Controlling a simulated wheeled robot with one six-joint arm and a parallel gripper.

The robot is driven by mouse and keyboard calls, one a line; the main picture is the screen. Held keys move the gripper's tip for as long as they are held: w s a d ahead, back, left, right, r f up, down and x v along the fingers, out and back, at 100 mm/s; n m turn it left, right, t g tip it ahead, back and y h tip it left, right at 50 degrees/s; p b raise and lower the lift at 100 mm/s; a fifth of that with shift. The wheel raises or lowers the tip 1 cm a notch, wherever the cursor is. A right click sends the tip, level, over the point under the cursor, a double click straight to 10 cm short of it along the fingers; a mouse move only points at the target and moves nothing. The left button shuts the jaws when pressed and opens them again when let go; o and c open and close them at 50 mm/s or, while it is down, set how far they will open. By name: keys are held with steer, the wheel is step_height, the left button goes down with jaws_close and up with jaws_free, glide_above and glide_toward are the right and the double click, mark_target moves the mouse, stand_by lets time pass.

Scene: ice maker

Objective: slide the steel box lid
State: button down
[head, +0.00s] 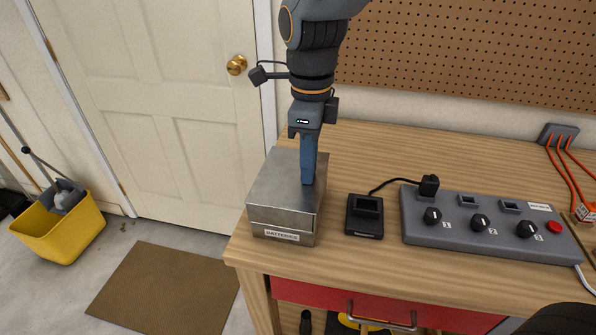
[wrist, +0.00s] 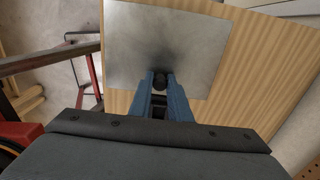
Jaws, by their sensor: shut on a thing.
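The steel box (head: 282,225) stands on the left end of the wooden workbench, with a label reading "BATTERIES" on its front. Its flat steel lid (head: 277,185) lies on top and looks level. In the wrist view the lid (wrist: 150,40) is a grey plate with a dark round knob (wrist: 160,79) on it. My gripper (head: 308,180) points down onto the lid from above. In the wrist view its blue fingers (wrist: 160,82) are closed around the knob. The head view hides the knob behind the fingers.
A small black device (head: 364,216) with a cable stands just right of the box. A grey control panel (head: 490,230) with several knobs and a red button lies farther right. The workbench (head: 400,150) is clear behind them. Its left edge is close to the box.

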steer(key=w+a+p, duration=0.1)
steer(key=a+p, duration=0.3)
steer(key=a, duration=0.7)
steer(key=shift+w+a, duration=0.35)
steer(key=c, duration=1.6)
jaws_free()
steer(key=shift+c, duration=0.2)
steer(key=shift+p, duration=0.3)
step_height(320, 180, up, 7)
steer(key=p, duration=0.6)
steer(key=shift+p, duration=0.35)
